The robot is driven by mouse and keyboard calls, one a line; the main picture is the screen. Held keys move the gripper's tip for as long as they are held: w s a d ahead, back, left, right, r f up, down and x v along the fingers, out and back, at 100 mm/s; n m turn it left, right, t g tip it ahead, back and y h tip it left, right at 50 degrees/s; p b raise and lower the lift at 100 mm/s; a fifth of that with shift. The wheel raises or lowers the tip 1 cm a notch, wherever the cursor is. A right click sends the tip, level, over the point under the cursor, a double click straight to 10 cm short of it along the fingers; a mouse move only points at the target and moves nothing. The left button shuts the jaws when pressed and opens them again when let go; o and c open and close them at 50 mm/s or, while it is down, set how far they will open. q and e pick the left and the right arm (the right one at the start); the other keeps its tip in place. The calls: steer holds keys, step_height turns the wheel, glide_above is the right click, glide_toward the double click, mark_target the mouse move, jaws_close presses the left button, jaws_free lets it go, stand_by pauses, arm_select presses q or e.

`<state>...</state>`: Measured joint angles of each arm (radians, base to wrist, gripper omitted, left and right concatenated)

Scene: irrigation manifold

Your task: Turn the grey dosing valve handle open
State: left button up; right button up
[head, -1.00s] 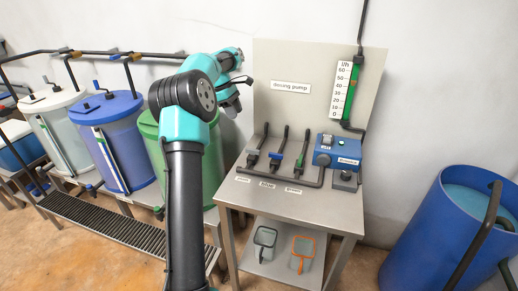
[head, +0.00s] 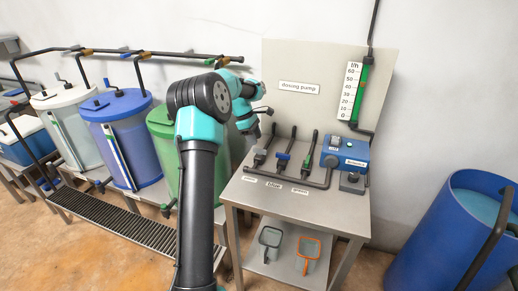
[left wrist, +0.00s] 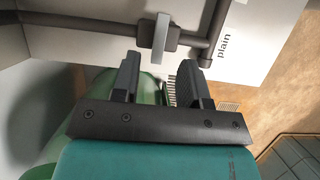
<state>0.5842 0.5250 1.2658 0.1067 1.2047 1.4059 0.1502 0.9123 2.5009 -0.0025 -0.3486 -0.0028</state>
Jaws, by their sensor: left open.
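The grey dosing valve handle (left wrist: 160,38) shows in the left wrist view as a pale grey bar on a dark valve body, near the printed word "plain". In the head view the grey valve (head: 260,156) is the leftmost of three on the steel bench. My left gripper (left wrist: 168,68) is open and empty. The handle lies ahead of its fingertips and roughly between them across the picture, with a gap left. In the head view my left gripper (head: 268,110) is small and partly hidden, above and just left of the valves. My right gripper is in neither view.
A blue valve (head: 282,160) and a green valve (head: 306,169) stand to the right of the grey one, then a blue dosing pump (head: 346,155). A dark pipe (head: 300,182) runs along their front. A panel (head: 330,70) rises behind. A green tank (head: 165,165) stands left.

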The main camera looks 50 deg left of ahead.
mark_target(260, 152)
arm_select(q)
steer(key=x, duration=0.5)
steer(key=shift+f, duration=0.2)
steer(key=shift+c, duration=0.3)
jaws_close()
